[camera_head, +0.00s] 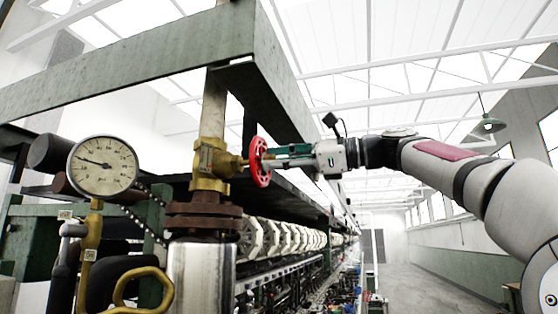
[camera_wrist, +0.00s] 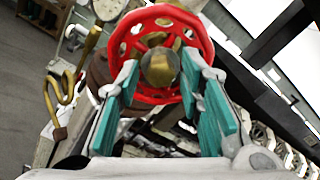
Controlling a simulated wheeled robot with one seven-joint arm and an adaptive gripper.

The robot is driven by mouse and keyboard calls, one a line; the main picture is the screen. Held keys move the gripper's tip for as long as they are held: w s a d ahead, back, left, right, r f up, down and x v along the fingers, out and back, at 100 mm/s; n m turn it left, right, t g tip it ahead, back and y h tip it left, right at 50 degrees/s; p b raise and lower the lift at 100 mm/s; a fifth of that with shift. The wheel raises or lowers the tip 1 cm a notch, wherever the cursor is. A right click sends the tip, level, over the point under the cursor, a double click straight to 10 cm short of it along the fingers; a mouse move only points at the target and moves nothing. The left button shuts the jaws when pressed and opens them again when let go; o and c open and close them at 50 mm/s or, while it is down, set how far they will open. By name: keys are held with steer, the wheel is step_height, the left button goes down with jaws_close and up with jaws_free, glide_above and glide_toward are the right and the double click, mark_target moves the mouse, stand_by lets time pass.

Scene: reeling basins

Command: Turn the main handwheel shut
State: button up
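The main handwheel (camera_head: 259,162) is a red spoked wheel on a brass valve (camera_head: 209,165), seen nearly edge-on in the head view. In the wrist view the red wheel (camera_wrist: 197,35) faces me, with a rounded brass hub end (camera_wrist: 160,68) at its centre. My gripper (camera_head: 275,157) comes in from the right, level with the wheel. In the wrist view its teal-padded fingers (camera_wrist: 159,78) stand apart on either side of the hub end, with their tips close to the wheel face. Whether either tip touches the wheel is unclear.
A round pressure gauge (camera_head: 102,165) stands left of the valve. A brass loop handle (camera_head: 143,290) is low in front. A green steel beam (camera_head: 150,62) runs overhead, and the reeling machine (camera_head: 290,240) extends behind. The aisle floor (camera_head: 425,280) at right is clear.

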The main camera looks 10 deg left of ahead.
jaws_close()
steer(key=shift+m, duration=1.4)
jaws_free()
steer(key=s+d, duration=0.1)
steer(key=d, duration=0.6)
